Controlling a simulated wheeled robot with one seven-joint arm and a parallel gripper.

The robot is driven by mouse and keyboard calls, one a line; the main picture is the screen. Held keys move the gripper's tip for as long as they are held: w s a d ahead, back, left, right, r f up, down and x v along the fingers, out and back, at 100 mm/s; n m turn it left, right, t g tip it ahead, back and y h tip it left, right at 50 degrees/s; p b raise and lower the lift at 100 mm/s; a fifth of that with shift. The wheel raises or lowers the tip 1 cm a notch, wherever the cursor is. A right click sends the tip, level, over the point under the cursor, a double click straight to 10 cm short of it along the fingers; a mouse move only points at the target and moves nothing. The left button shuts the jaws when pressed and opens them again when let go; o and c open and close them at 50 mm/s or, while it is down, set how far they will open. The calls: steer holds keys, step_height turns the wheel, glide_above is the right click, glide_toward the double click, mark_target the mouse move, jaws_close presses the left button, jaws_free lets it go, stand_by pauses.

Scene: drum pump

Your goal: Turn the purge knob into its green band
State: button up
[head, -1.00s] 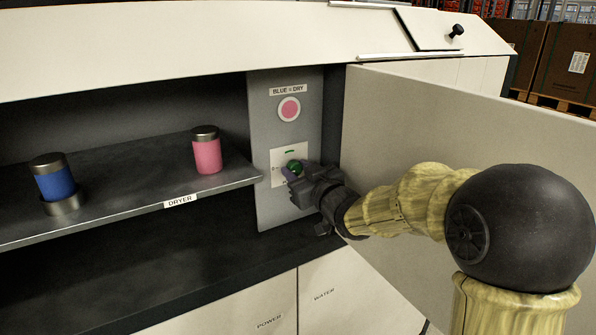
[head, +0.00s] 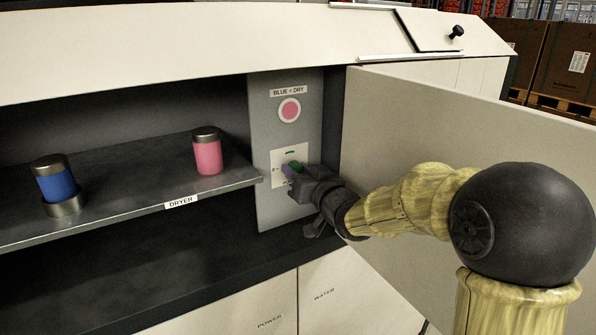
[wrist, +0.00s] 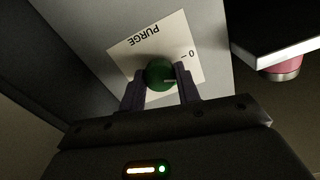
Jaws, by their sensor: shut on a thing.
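The purge knob (wrist: 160,74) is round and green, with a pale pointer line, on a white plate (wrist: 124,59) marked PURGE and 0. In the wrist view the pointer line lies toward the 0 mark. My gripper (wrist: 161,88) is shut on the knob, one finger on each side. In the head view my gripper (head: 294,170) covers part of the knob, which shows as a bit of green. The green band (head: 289,153) is a short arc near the top of the plate. It is not visible in the wrist view.
A pink round indicator (head: 289,109) sits above under a BLUE = DRY label (head: 289,91). A dryer shelf (head: 120,190) at left holds a pink canister (head: 207,155) and a blue one (head: 56,184). An open door panel (head: 440,130) stands right behind my arm.

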steer(key=m+p, duration=0.2)
steer(key=m, duration=0.4)
steer(key=shift+d+r+m, duration=0.1)
steer(key=shift+m, duration=0.2)
steer(key=m+p, duration=0.2)
steer(key=m, duration=0.2)
steer(key=shift+m+p, duration=0.65)
steer(key=shift+m, duration=0.85)
steer(key=o, duration=1)
steer(key=shift+c, duration=0.2)
steer(key=shift+s+d, duration=0.1)
